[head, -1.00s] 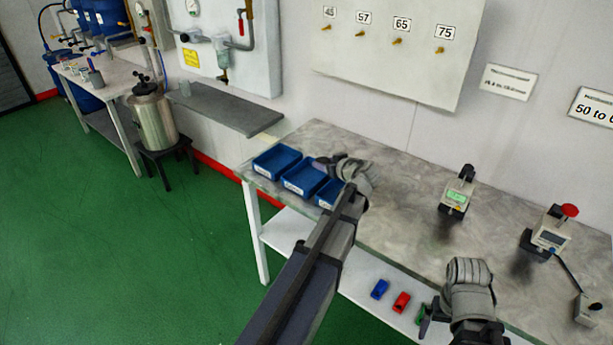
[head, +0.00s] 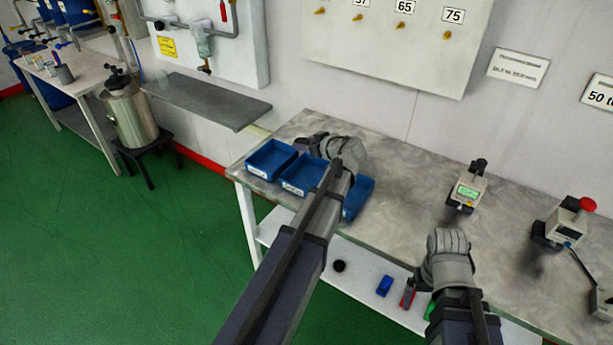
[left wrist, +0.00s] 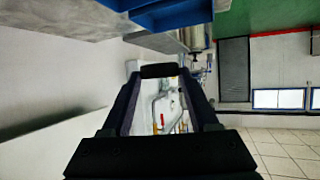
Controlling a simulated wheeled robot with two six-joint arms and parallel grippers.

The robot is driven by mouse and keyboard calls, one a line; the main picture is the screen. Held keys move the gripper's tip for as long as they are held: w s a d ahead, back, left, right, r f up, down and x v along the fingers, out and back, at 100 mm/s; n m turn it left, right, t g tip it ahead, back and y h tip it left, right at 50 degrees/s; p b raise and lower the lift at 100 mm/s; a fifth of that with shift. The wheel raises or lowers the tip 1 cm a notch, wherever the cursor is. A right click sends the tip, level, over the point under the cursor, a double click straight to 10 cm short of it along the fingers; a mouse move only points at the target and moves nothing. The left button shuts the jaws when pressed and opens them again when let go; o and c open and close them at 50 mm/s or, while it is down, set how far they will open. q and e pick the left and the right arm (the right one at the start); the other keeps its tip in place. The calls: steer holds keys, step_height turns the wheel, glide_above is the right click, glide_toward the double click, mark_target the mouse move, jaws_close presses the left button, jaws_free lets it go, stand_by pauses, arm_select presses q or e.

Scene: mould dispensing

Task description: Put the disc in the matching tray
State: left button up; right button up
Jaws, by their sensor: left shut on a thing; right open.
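Three blue trays stand in a row at the left end of the bench: left (head: 257,170), middle (head: 292,187) and right (head: 361,199), the last partly hidden by my left arm. Their labels are too small to read. My left gripper (head: 310,143) is by the back of the left and middle trays. In the left wrist view its fingers (left wrist: 160,78) are shut on a dark disc (left wrist: 160,70), seen edge-on at the tips. My right gripper (head: 447,240) is open over the bench's front; its fingertips are hard to make out.
A device with a green display (head: 467,191) and one with a red button (head: 562,226) stand on the bench. The lower shelf holds a black round thing (head: 339,266) and small blue (head: 384,286), red (head: 407,297) and green pieces. The bench middle is clear.

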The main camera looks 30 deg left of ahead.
arm_select(q)
step_height(320, 180, down, 6)
steer(key=b, duration=0.5)
steer(key=shift+b, duration=0.3)
steer(key=shift+r, duration=0.1)
steer(key=o, duration=1.4)
steer(key=p+v, duration=0.3)
steer(key=v, duration=0.4)
steer(key=shift+s+d, duration=0.15)
steer(key=shift+d, duration=0.2)
steer(key=shift+r, duration=0.1)
